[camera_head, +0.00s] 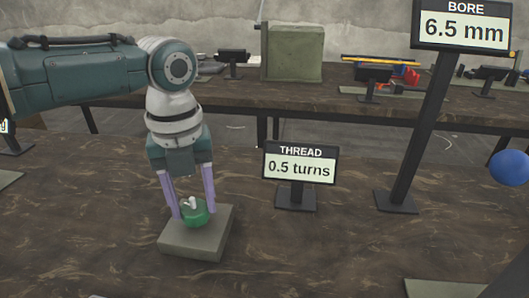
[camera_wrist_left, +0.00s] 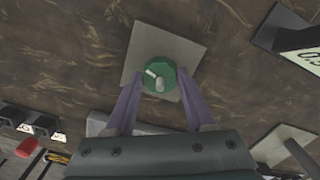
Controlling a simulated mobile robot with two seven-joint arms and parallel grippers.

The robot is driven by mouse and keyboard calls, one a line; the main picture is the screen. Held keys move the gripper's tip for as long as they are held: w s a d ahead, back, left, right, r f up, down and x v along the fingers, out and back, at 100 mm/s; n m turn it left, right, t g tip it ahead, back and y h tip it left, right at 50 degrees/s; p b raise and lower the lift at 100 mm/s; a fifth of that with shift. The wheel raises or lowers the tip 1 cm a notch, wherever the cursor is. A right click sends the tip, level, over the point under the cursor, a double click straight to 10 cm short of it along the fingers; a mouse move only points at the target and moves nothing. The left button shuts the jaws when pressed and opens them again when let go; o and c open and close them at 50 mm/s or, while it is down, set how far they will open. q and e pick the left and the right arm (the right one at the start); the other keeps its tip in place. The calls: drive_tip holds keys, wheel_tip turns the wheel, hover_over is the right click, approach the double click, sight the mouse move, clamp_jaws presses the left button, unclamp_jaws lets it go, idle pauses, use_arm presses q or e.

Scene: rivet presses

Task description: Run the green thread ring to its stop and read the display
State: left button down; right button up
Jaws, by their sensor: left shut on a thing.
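The green thread ring (camera_head: 196,217) sits on a grey-green square block (camera_head: 195,243) on the dark table. A small pale peg stands up through its middle. My left gripper (camera_head: 192,213) points down from above, its two purple fingers shut on either side of the ring. In the left wrist view the ring (camera_wrist_left: 160,66) lies between the fingertips on the block (camera_wrist_left: 141,43). The thread display (camera_head: 300,167) stands to the right of the block and reads "THREAD 0.5 turns". My right gripper is not in view.
A taller display (camera_head: 462,27) on a black post reads "BORE 6.5 mm" at the right. A blue ball-like thing (camera_head: 510,167) is at the right edge. A second bench (camera_head: 330,95) behind holds a green-grey box (camera_head: 293,52) and more displays. The table in front of the thread display is clear.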

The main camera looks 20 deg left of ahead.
sight(194, 207)
use_arm(q)
drive_tip(key=shift+d+r, duration=0.1)
drive_tip(key=c, duration=0.7)
unclamp_jaws()
drive_tip(key=o, duration=0.4)
drive_tip(key=shift+o, duration=0.2)
wheel_tip(194, 207, up, 10)
drive_tip(key=p, duration=0.1)
idle(0.3)
